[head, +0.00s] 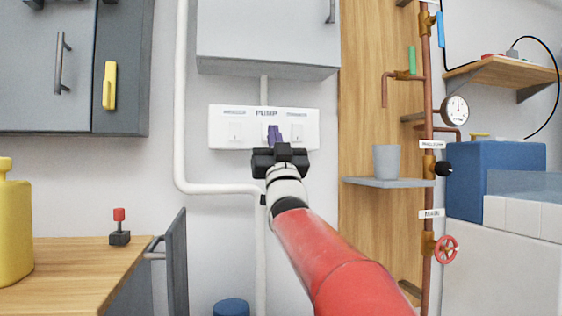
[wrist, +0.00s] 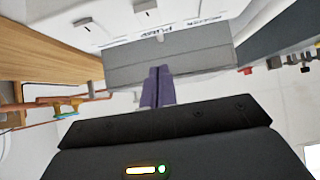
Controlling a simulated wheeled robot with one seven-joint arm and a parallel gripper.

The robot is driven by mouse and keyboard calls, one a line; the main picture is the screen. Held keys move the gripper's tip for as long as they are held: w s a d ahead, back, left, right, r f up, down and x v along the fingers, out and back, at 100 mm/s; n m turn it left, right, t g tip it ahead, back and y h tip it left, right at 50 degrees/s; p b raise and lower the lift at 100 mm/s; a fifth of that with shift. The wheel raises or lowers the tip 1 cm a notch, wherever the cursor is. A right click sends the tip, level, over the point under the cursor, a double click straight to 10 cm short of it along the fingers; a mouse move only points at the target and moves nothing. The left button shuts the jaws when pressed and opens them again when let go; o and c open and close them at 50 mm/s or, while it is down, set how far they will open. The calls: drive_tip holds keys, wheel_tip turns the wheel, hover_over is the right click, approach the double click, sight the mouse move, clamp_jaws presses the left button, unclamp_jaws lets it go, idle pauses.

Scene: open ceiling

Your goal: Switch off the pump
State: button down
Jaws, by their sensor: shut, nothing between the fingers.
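A white switch panel (head: 222,127) on the wall carries the label PUMP at its top middle. It has a white switch at its left (head: 235,131) and another at its right (head: 297,132); their small labels are unreadable. The middle of the panel under PUMP is hidden by my gripper in the head view. My gripper (head: 273,132) has its purple fingers shut and empty, in front of the panel. In the wrist view, turned upside down, the panel shows a middle switch (wrist: 145,5) by the PUMP label, and my fingers appear apart from it. The switches' on or off positions cannot be told.
A grey wall cabinet (head: 268,35) hangs just above the panel. A white pipe (head: 181,100) runs down the wall to the left. A shelf with a grey cup (head: 386,160) and copper pipes with valves (head: 427,185) stand to the right. A wooden counter (head: 70,265) is at lower left.

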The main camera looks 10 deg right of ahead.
drive_tip(key=s+r+v, duration=0.1)
drive_tip(key=v, duration=0.6)
drive_tip(key=shift+s+f, duration=0.2)
